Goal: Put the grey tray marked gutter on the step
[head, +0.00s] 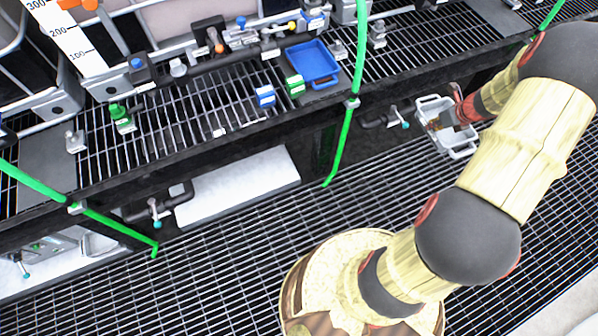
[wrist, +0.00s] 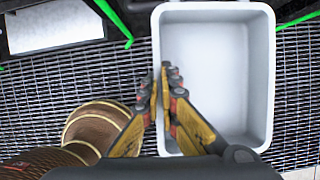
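The grey tray (head: 431,106), a shallow open box, is at the right of the head view, in front of the raised grated step (head: 200,135). In the wrist view the tray (wrist: 215,60) fills the upper right and looks empty; I cannot read its marking. My gripper (wrist: 167,85) is at the tray's left long wall, its two fingers close together with the wall's rim between them. It appears shut on that wall. In the head view my gripper (head: 460,100) is partly hidden at the tray's right side. I cannot tell whether the tray touches the floor grating.
A blue tray (head: 312,62) lies on the step, with small blue and green blocks (head: 265,96) beside it. Green hoses (head: 345,140) cross the step's front edge. A white slab (head: 240,185) lies below the step. Valves and pipes (head: 160,210) project under the edge.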

